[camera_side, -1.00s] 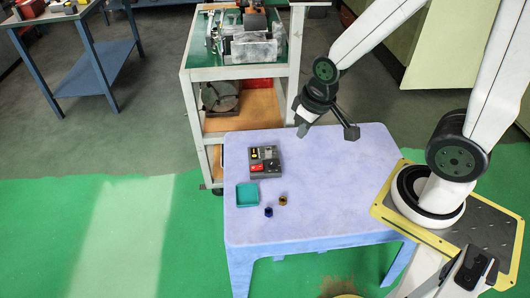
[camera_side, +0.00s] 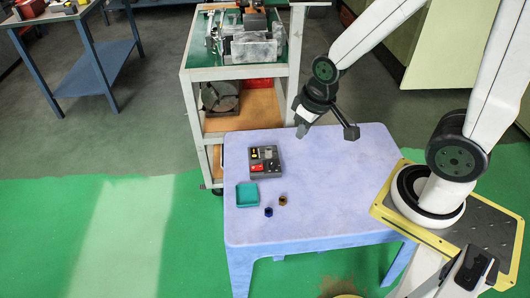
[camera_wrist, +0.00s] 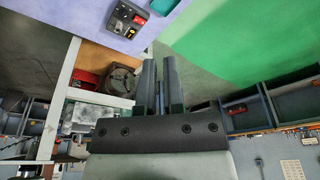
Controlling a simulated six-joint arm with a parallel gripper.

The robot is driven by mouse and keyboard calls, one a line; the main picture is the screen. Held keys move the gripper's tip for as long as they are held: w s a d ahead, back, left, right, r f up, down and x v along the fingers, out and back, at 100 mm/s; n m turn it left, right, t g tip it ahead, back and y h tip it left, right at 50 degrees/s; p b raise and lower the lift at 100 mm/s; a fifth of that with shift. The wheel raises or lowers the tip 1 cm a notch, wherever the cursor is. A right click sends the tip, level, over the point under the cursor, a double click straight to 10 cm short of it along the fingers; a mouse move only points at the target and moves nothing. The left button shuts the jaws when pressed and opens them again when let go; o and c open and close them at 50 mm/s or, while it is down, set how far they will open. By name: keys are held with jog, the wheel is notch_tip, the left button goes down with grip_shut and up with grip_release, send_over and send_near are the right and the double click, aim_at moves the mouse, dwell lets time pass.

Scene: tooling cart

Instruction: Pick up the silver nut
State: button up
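I cannot make out a silver nut for certain in either view. A small blue nut-like piece (camera_side: 268,212) and a brown-gold one (camera_side: 283,201) stand on the table, right of a teal tray (camera_side: 247,195). A dark box (camera_side: 266,175) behind the tray bears small red, yellow and pale parts, too small to identify; it also shows at the top of the wrist view (camera_wrist: 121,28). My gripper (camera_side: 301,131) hangs above the table's back edge, right of the box and apart from everything. In the wrist view its fingers (camera_wrist: 158,62) are a little apart with nothing between them.
The lavender table (camera_side: 325,190) is clear on its right and front. A tool cart (camera_side: 207,72) with a vise-like metal block on top stands close behind the table. A blue bench (camera_side: 90,65) is far back left.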

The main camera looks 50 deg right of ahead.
jog(key=o, duration=0.5)
jog(key=w+f+m+g+y, duration=0.2)
jog(key=w+f+m+y, duration=0.5)
jog(key=f+m, duration=0.5)
jog(key=m+t+h, duration=0.4)
jog(key=m+t, duration=0.9)
jog(key=m, duration=0.9)
send_near(268, 150)
jog(key=shift+w+a+f, duration=0.1)
jog(key=shift+w+a, duration=0.45)
jog(key=shift+w, duration=0.25)
jog(key=shift+s+d+f+h, duration=0.2)
jog(key=shift+d+f+h, duration=0.15)
jog(key=shift+d+h, duration=0.2)
jog(key=shift+x, duration=1.35)
